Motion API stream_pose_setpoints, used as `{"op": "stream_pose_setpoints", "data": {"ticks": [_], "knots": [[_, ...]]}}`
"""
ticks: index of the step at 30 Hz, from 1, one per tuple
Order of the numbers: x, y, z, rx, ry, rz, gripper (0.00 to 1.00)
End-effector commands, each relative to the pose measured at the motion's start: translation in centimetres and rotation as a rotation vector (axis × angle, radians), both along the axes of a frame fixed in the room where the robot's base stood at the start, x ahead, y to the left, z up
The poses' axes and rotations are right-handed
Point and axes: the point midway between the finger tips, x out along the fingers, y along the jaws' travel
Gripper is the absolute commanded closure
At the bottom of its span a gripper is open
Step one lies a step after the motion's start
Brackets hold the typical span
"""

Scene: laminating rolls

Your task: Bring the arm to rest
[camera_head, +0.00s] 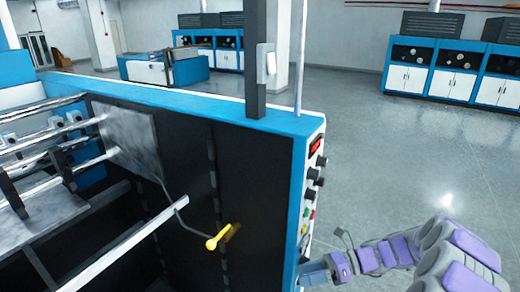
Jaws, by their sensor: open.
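My arm shows at the lower right, purple and grey, reaching left from the right edge. My gripper (332,262) is open at the arm's left end, low beside the right outer side of the blue and black machine (236,110). I see nothing held in it. It looks close to the machine's side, but I cannot tell whether it touches. The control panel (313,185), with a red display, black knobs and coloured buttons, is on that side just above my gripper.
Inside the machine are metal rollers (45,104) and a crank with a yellow handle (212,243). A dark post (255,60) rises from its rim. Open grey floor (370,140) lies to the right. Blue and white cabinets (405,78) stand far back.

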Motion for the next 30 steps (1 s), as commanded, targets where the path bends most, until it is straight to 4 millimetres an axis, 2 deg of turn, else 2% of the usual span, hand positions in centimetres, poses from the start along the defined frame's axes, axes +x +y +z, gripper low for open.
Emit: {"op": "stream_pose_setpoints", "data": {"ticks": [1, 6, 15, 22, 30], "knots": [[-0.9, 1.1, 1.2, -0.022, -0.052, 0.053, 0.34], [-4.4, 4.0, 4.0, -0.102, -0.237, 0.229, 0.34], [-11.7, 6.9, 7.2, -0.226, -0.547, 0.560, 0.34], [-17.1, 7.2, 8.4, -0.316, -0.768, 0.821, 0.34], [-23.0, 5.6, 9.0, -0.411, -0.995, 1.143, 0.34]]}}
